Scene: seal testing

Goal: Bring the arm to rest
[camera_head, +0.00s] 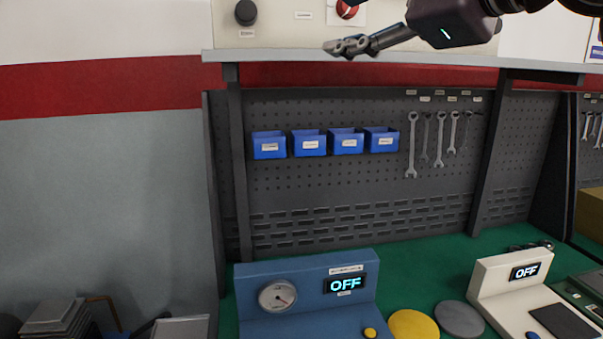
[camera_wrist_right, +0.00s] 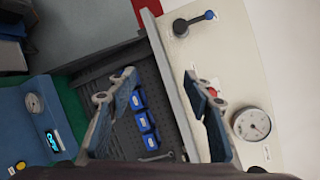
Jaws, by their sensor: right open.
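My right arm comes in from the top right in the head view, raised in front of the upper panel. Its right gripper (camera_head: 345,47) is seen nearly side-on near the shelf edge and points left. In the right wrist view the right gripper (camera_wrist_right: 160,75) shows two fingers spread wide apart with nothing between them but background. No object is held. My left gripper is in neither view.
A grey shelf edge (camera_head: 400,59) and a cream panel (camera_head: 285,29) with a black knob (camera_head: 246,12) lie behind the gripper. Below are blue bins (camera_head: 308,143), hanging wrenches (camera_head: 412,145), a blue tester (camera_head: 305,266) and a white device (camera_head: 497,284) on the green bench (camera_head: 430,267).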

